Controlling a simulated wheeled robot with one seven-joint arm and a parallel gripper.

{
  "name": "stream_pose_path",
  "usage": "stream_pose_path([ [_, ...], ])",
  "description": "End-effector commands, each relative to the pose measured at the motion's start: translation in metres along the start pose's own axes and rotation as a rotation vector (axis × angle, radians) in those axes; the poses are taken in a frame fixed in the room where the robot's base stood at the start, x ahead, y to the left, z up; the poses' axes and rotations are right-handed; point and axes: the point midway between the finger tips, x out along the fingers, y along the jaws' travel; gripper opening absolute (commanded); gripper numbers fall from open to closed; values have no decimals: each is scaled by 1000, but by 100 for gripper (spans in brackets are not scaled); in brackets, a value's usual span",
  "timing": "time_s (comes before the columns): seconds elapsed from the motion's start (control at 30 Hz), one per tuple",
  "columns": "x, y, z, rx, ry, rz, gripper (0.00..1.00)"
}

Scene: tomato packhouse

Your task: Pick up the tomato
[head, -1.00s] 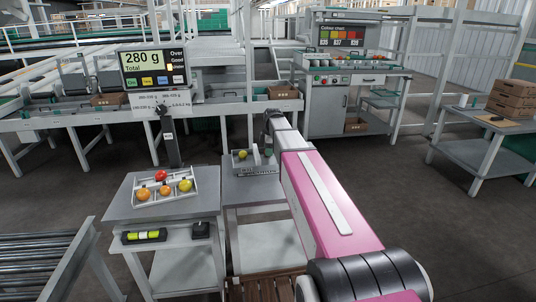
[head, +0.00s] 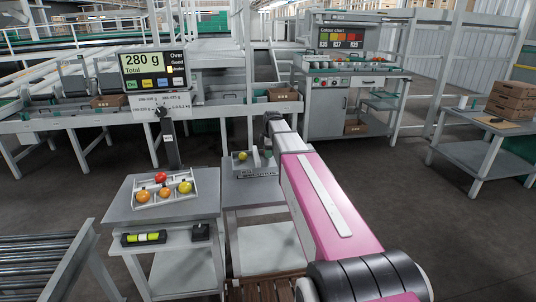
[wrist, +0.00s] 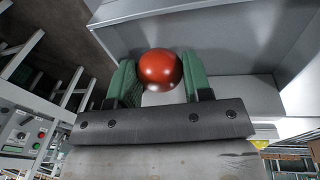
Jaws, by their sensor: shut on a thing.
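A red tomato (wrist: 160,68) sits between the green fingers of my gripper (wrist: 159,62) in the wrist view. The gripper is shut on it, with a finger at each side. Behind the tomato are the grey walls of a bin (wrist: 222,40). In the head view my arm reaches forward to a small grey stand, and its end is by a grey bin (head: 262,172) there. A yellow-green tomato (head: 243,156) shows in that bin. The held tomato is hidden or too small to tell in the head view.
Left of the stand, a grey table (head: 118,212) holds a divided tray (head: 172,204) with several red, orange and yellow tomatoes. Behind it a scale display (head: 153,68) reads 280 g. A roller conveyor (head: 40,262) lies at front left. Open floor (head: 400,200) is on the right.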

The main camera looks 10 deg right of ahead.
Motion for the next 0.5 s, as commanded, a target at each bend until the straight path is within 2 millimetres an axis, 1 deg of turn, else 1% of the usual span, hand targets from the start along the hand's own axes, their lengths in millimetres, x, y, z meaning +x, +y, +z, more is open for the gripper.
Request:
stream_pose_path([
  [0.17,-24,4,-2,0,0,1,34],
  [0.2,-31,5,-3,0,0,2,34],
  [0.23,-34,4,-8,-2,0,2,34],
  [0.5,-60,-4,-64,-3,1,1,34],
])
